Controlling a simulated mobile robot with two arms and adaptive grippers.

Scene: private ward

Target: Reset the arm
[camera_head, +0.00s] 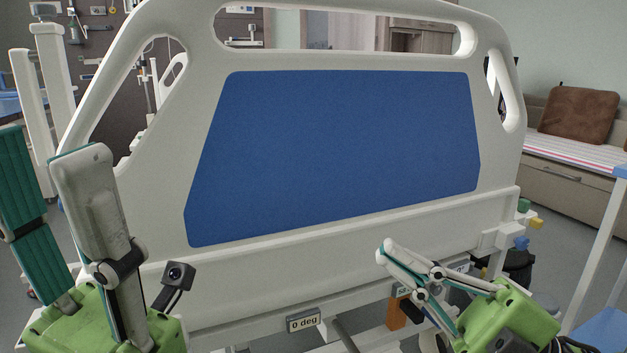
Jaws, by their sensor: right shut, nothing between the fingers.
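My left gripper (44,150) stands at the left edge with its two long fingers pointing up and spread apart. It is open and nothing shows between the fingers. My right gripper (385,252) is at the lower right, in front of the bed's lower frame, its fingers pointing up and to the left. Its fingers are together and hold nothing. Whether it touches the bed frame cannot be told.
A bed end board (150,235) with a blue panel (335,150) fills the middle, close in front of me. A "0 deg" label (303,322) sits below it. A bench (575,185) with a brown cushion (580,114) stands at the right. Floor shows at the right.

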